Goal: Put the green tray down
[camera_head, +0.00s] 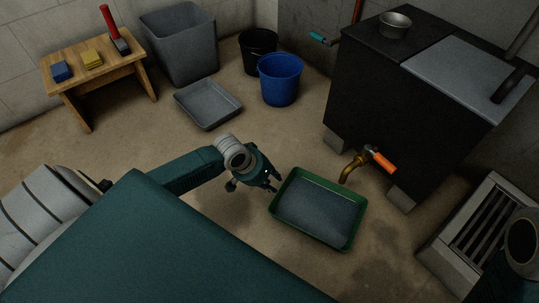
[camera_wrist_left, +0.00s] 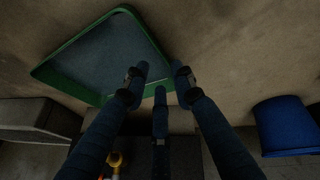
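The green tray (camera_head: 347,243) has a dark grey inside and appears to lie level on the floor, in front of the black stove's brass tap. It also shows in the left wrist view (camera_wrist_left: 69,80). My left gripper (camera_head: 276,184) is just left of the tray's left rim. Whether a finger touches the rim I cannot tell. My right gripper is out of view.
The black stove (camera_head: 370,100) with an orange-handled tap (camera_head: 378,160) stands behind the tray. A blue bucket (camera_head: 279,82), a grey tray (camera_head: 208,104), a grey bin (camera_head: 181,45) and a wooden bench (camera_head: 98,72) are farther back.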

